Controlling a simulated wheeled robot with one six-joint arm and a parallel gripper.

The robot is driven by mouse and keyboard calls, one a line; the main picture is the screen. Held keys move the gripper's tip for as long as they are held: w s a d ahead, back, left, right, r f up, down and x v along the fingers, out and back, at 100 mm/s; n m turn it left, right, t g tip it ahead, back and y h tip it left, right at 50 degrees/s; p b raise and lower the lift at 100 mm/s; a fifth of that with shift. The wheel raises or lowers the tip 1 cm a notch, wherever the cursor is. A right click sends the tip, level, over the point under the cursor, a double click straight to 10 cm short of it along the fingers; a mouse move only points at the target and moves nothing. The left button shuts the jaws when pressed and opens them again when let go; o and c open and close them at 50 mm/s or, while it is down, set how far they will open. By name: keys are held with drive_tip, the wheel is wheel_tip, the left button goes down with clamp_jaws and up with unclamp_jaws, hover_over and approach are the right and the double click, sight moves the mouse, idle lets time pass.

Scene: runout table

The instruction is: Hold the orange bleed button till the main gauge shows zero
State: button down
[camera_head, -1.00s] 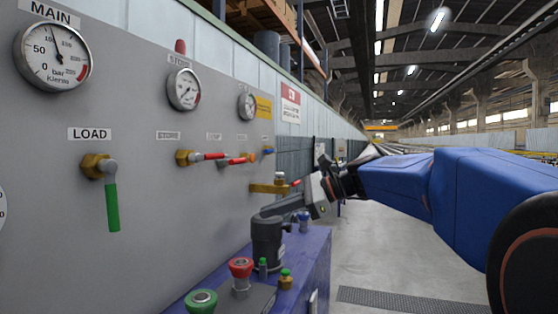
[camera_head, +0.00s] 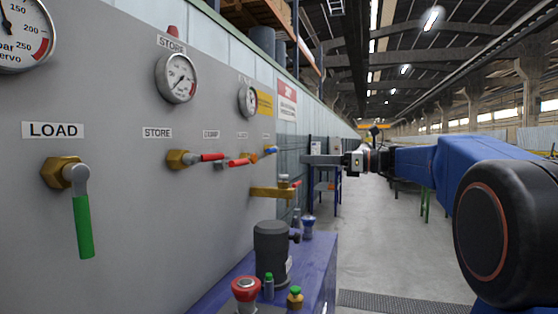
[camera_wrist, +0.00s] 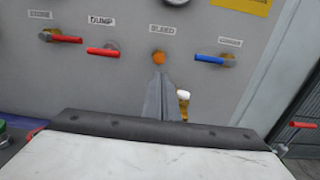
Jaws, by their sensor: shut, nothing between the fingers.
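The orange bleed button (camera_wrist: 158,57) sits on the grey panel under the BLEED label in the wrist view. It shows small in the head view (camera_head: 253,158), between red and blue handles. My gripper (camera_head: 304,160) is shut and empty, in front of the panel. In the head view a gap shows between its tips and the button. In the wrist view the fingertips (camera_wrist: 159,76) appear just below the button. The main gauge (camera_head: 24,38) is cut off at the upper left of the head view; its needle points up, clearly off the lower scale, and its zero mark is out of frame.
Red DUMP handle (camera_wrist: 103,51) and blue handle (camera_wrist: 208,59) flank the button. A brass fitting (camera_head: 270,193) sticks out below it. A dark cylinder (camera_head: 271,252) and red button (camera_head: 245,290) stand on the blue bench. Floor to the right is clear.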

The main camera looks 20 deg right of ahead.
sight(256, 158)
drive_tip(key=x, duration=1.4)
drive_tip(key=shift+s+f, duration=0.1)
